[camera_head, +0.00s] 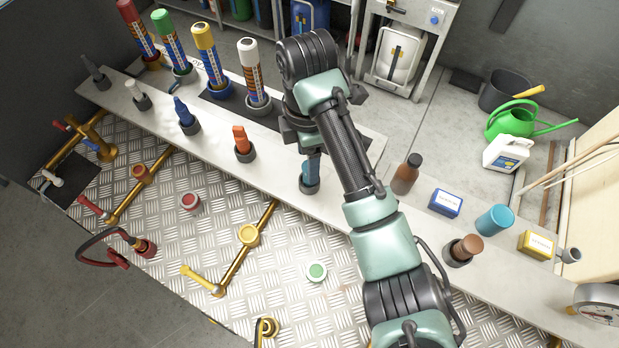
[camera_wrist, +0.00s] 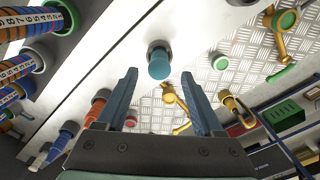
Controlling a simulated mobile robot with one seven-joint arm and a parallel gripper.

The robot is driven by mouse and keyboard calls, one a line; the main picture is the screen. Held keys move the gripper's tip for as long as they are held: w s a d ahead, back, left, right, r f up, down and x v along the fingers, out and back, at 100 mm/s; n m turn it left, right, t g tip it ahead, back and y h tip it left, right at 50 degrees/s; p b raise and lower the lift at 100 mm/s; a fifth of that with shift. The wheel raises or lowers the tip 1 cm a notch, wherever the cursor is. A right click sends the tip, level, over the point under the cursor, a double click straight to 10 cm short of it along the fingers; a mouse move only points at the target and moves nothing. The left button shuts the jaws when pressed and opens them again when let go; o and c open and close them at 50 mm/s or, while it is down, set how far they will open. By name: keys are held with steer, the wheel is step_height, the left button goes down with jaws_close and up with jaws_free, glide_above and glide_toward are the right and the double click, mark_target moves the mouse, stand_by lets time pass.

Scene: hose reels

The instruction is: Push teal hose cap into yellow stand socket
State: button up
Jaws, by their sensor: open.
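The teal cap (camera_head: 311,168) stands upright in a grey holder (camera_head: 310,188) on the light bench, partly hidden by my arm. In the wrist view the teal cap (camera_wrist: 159,66) shows ahead of my gripper, centred between its fingers. My gripper (camera_wrist: 159,76) is open and empty, its two dark fingers apart. In the head view my gripper is mostly hidden behind my arm links. A yellow round fitting (camera_head: 249,234) sits on a brass pipe over the metal plate, left of the cap and nearer the viewer. A yellow fitting also shows in the wrist view (camera_wrist: 170,97).
An orange plug (camera_head: 241,138) and a blue plug (camera_head: 185,115) stand in holders along the bench. Tall labelled tubes stand behind. A brown bottle (camera_head: 406,174), blue box (camera_head: 446,203) and teal cylinder (camera_head: 495,220) stand right. A green disc (camera_head: 317,271) lies near the plate's front.

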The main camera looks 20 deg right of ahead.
steer(key=shift+d+f+b, duration=0.1)
steer(key=shift+f+b, duration=1.25)
steer(key=shift+f, duration=0.6)
steer(key=shift+f+p, duration=0.3)
steer(key=shift+p, duration=0.3)
steer(key=shift+d+f, duration=0.1)
steer(key=shift+f, duration=0.4)
jaws_close()
